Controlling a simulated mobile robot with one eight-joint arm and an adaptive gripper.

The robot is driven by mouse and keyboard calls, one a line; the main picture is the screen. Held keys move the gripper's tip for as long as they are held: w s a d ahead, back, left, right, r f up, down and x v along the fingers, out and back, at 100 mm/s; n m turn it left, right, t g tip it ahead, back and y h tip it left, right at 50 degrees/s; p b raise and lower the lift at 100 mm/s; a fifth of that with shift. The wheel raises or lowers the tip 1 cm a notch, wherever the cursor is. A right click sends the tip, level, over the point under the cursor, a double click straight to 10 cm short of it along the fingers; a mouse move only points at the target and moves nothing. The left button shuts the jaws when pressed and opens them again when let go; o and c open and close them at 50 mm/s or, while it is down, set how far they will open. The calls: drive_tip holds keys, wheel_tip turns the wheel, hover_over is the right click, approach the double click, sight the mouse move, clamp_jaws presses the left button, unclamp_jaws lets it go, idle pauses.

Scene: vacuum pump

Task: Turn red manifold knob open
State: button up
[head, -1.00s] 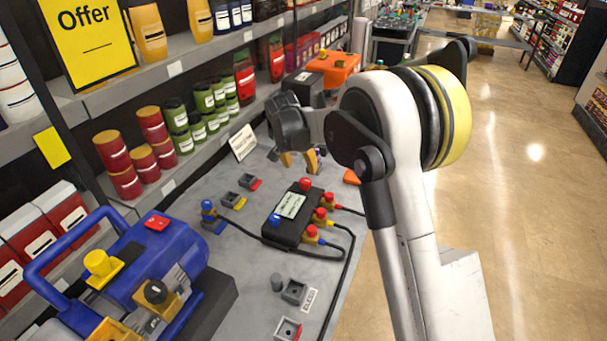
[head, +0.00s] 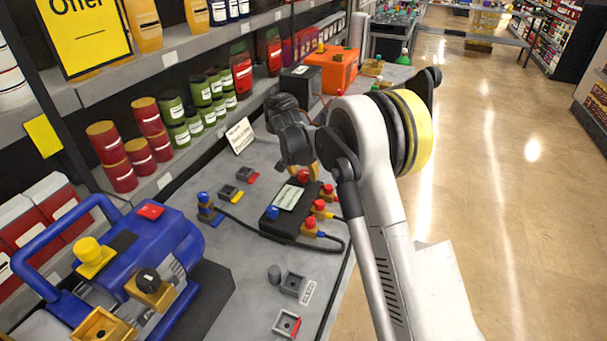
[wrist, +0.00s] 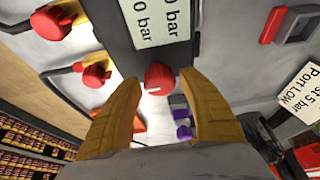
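The red manifold knob (head: 303,175) sits at the far end of the black manifold (head: 267,228), which lies on the grey bench. A blue knob (head: 272,212) is at its near end. In the wrist view the red knob (wrist: 159,78) lies between the fingertips of my gripper (wrist: 160,86). The yellow fingers are spread, with a gap on each side of the knob. In the head view my gripper (head: 313,170) points down right behind the knob, its fingers mostly hidden. Whether a finger touches the knob cannot be told.
Several smaller red knobs on brass fittings (head: 319,206) with hoses line the manifold's right side. A blue pump (head: 140,255) stands at the near left. An orange box (head: 335,70) is at the back. Stocked shelves rise on the left.

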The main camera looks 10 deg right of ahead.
drive_tip(key=c, duration=0.8)
drive_tip(key=shift+n, duration=0.4)
drive_tip(key=n+y, duration=0.1)
drive_tip(key=n, duration=0.2)
drive_tip(key=shift+n+y, duration=0.4)
drive_tip(key=n+y, duration=0.1)
drive_tip(key=n, duration=0.3)
drive_tip(key=shift+n+t+y, duration=0.3)
drive_tip(key=shift+y, duration=0.1)
drive_tip(key=n+y, duration=0.1)
drive_tip(key=n, duration=0.3)
drive_tip(key=shift+y, duration=0.3)
drive_tip(key=n+g+y, duration=0.1)
drive_tip(key=n, duration=0.3)
drive_tip(key=shift+n+g+p, duration=0.3)
drive_tip(key=shift+g, duration=0.1)
